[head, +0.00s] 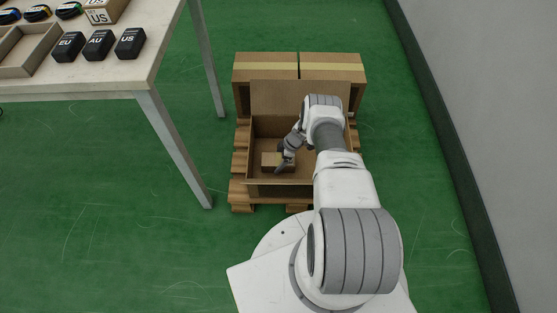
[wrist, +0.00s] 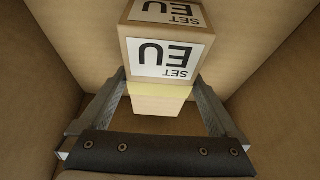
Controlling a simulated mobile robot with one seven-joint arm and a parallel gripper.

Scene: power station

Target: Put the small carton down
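The small carton (wrist: 165,57) is brown with white SET EU labels on two faces, upside down in the wrist view. In the head view a small carton (head: 271,160) shows low inside the open brown box (head: 272,191). My gripper (wrist: 162,78) reaches into this box. Its fingertips lie close against both sides of the carton, with no clear gap. A tan surface with a yellow strip (wrist: 160,104) shows just below the labelled carton; I cannot tell whether it is a separate carton. In the head view my gripper (head: 283,166) partly covers the carton, and contact with the box floor is unclear.
The open box stands on a wooden pallet (head: 241,194) with taped cartons (head: 265,70) behind it. Its walls closely surround my gripper. A table (head: 120,82) with black adapters and trays stands left, a grey wall (head: 475,110) right.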

